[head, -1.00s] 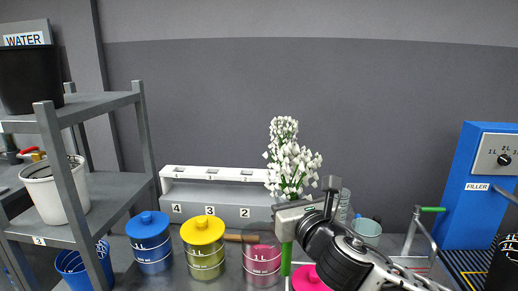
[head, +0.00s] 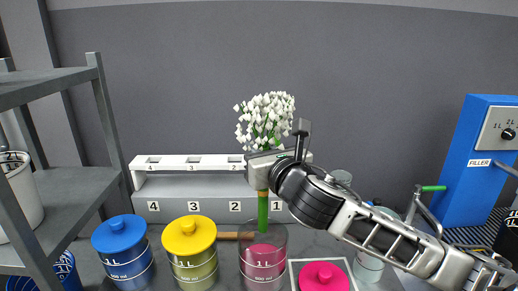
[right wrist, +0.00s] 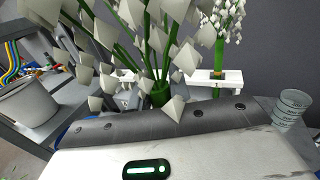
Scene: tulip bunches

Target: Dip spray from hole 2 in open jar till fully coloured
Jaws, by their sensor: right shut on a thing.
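My right gripper (head: 262,172) is shut on a spray with white blossoms (head: 257,112) and a thick green stem. The spray is upright. Its blossoms also fill the top of the right wrist view (right wrist: 150,35). The open jar (head: 263,262) holds pink liquid and stands below the gripper. The stem's lower end shows at the jar's mouth, seemingly above the liquid; its exact depth is hard to tell. The rack (head: 152,185) behind has numbered holes; hole 2 is empty. Another white spray (right wrist: 220,45) stands at hole 1 in the right wrist view. My left gripper is not in view.
A blue-lidded jar (head: 120,232) and a yellow-lidded jar (head: 189,236) stand left of the open jar. A pink lid (head: 323,277) lies to its right. A grey shelf (head: 60,150) is at left, a blue filler (head: 485,185) at right.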

